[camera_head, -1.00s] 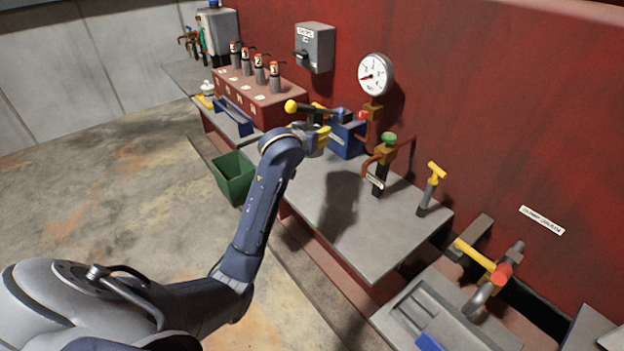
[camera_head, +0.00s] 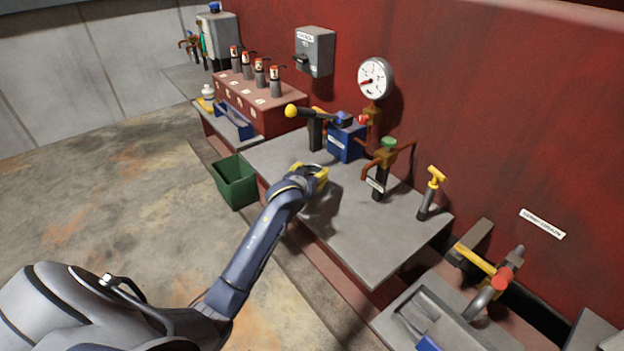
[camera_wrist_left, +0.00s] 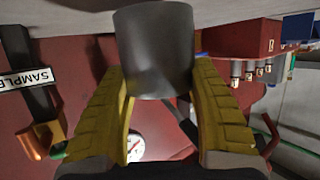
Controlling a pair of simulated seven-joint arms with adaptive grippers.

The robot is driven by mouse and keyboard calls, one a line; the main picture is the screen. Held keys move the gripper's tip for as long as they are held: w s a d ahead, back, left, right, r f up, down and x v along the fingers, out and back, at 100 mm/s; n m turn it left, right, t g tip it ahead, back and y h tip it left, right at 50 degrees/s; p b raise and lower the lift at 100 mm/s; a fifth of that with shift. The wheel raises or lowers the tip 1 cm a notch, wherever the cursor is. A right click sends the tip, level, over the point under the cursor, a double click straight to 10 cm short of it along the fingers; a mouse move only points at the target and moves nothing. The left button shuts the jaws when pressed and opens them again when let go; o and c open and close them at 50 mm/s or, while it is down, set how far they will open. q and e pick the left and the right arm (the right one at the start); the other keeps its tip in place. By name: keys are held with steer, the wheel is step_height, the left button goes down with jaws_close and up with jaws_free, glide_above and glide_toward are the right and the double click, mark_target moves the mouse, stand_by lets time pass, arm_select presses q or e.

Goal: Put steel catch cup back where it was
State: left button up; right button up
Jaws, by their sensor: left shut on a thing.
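The steel catch cup (camera_wrist_left: 155,50) is a plain grey cylinder held between the yellow fingers of my left gripper (camera_wrist_left: 160,88) in the left wrist view. In the head view my left gripper (camera_head: 318,178) is low over the left front part of the grey bench (camera_head: 370,235). The cup is mostly hidden behind the gripper there, and I cannot tell whether it touches the bench. My right gripper is not in view.
Behind the gripper stand a blue pump (camera_head: 345,143) with a yellow-knobbed lever (camera_head: 291,111) and a green-topped sample valve (camera_head: 384,165). A yellow T-handle (camera_head: 432,190) stands farther right. A green bin (camera_head: 236,183) is at left. The bench's front right is clear.

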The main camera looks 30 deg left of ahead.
arm_select(q)
steer(key=shift+f, duration=1.3)
steer(key=shift+f, duration=0.2)
steer(key=o, duration=1.3)
steer(key=shift+r, duration=0.15)
steer(key=shift+s, duration=0.15)
steer(key=v, duration=1.1)
steer(key=shift+s+d+r, duration=0.1)
steer(key=shift+s+r, duration=0.1)
steer(key=shift+s, duration=0.1)
